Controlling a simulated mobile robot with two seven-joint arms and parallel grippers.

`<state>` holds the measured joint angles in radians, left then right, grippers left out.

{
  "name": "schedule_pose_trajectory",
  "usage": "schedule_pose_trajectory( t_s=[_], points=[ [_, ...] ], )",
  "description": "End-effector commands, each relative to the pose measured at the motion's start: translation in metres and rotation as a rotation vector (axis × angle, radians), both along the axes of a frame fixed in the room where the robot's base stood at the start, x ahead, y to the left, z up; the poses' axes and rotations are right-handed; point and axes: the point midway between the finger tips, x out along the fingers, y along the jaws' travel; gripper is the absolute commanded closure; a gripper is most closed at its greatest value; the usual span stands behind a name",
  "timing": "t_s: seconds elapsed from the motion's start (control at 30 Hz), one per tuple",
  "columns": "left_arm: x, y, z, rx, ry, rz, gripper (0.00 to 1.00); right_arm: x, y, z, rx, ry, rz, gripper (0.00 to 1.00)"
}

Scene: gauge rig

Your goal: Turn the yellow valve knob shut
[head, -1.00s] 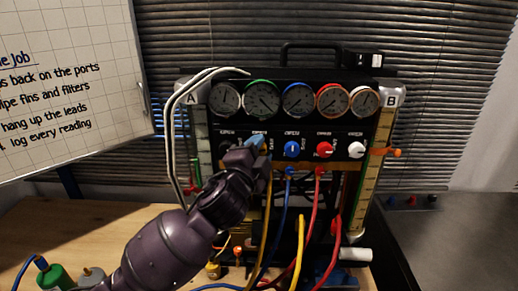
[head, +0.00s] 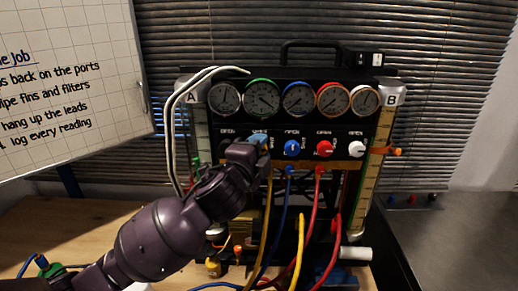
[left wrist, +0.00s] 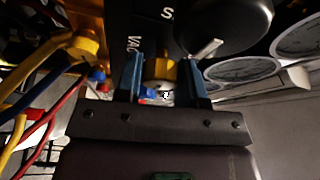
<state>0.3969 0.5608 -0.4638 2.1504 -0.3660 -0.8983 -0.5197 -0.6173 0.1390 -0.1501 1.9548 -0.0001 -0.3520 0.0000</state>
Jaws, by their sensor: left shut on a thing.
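The yellow valve knob (left wrist: 162,70) shows in the left wrist view between the two blue fingers of my left gripper (left wrist: 163,88). The fingers stand on either side of it and are shut on it. In the head view my left gripper (head: 258,141) is at the knob row of the black gauge rig (head: 340,143), left of the blue knob (head: 292,148). It hides the yellow knob there. How far the knob is turned cannot be told. My right gripper is not in view.
A red knob (head: 323,149) and a white knob (head: 356,149) sit further right. Several gauges run above the row. Yellow, blue and red hoses (head: 286,225) hang below. A large black knob (left wrist: 225,25) is close to my fingers in the wrist view.

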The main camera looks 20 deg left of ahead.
Motion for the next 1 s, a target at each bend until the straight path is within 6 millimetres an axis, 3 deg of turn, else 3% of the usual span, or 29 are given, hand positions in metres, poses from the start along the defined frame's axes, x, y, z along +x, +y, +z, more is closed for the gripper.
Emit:
schedule_pose_trajectory(
  t_s=[0.03,0.2,0.57,1.0],
  points=[
    [0.0,0.0,-0.001,0.001,0.001,-0.001,0.63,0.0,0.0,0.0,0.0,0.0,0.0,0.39],
    [0.0,0.0,0.0,0.0,0.0,0.0,0.39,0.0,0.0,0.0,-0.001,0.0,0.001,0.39],
    [-0.005,0.0,-0.001,-0.001,-0.001,-0.001,0.39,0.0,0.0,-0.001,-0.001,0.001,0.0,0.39],
    [-0.077,0.008,-0.006,-0.001,0.0,-0.001,0.39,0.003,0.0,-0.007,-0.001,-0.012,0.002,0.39]
  ],
)
